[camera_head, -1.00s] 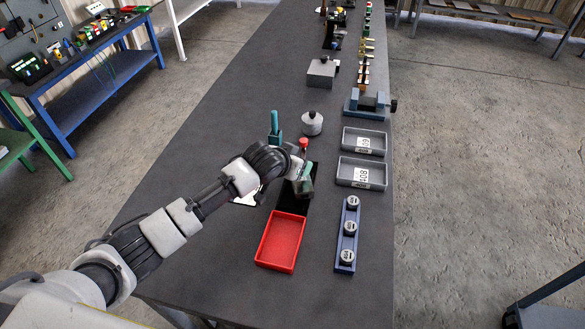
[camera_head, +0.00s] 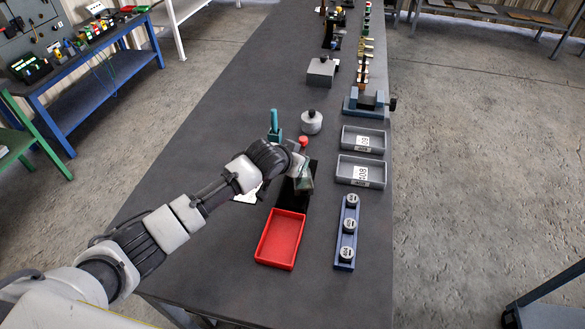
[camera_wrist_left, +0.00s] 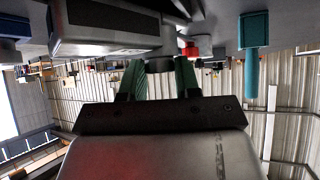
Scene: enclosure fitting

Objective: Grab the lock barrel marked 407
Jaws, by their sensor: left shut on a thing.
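Three round lock barrels with pale tops stand in a blue rack: far (camera_head: 352,201), middle (camera_head: 349,226) and near (camera_head: 346,253). Their marks are too small to read. My left gripper (camera_head: 303,184) is over the black plate (camera_head: 290,197), left of the rack and beyond the red tray. In the left wrist view its green fingers (camera_wrist_left: 160,78) are shut on a small dark grey cylindrical piece (camera_wrist_left: 160,65). No mark shows on this piece, and I cannot tell if it is a lock barrel. My right gripper is not in view.
An empty red tray (camera_head: 264,253) is nearest. Two grey labelled trays, far (camera_head: 346,139) and near (camera_head: 342,169), lie beyond the blue rack (camera_head: 344,265). A teal upright tool (camera_head: 274,128), also in the wrist view (camera_wrist_left: 252,60), and a grey knobbed cylinder (camera_head: 312,123) stand behind the gripper.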

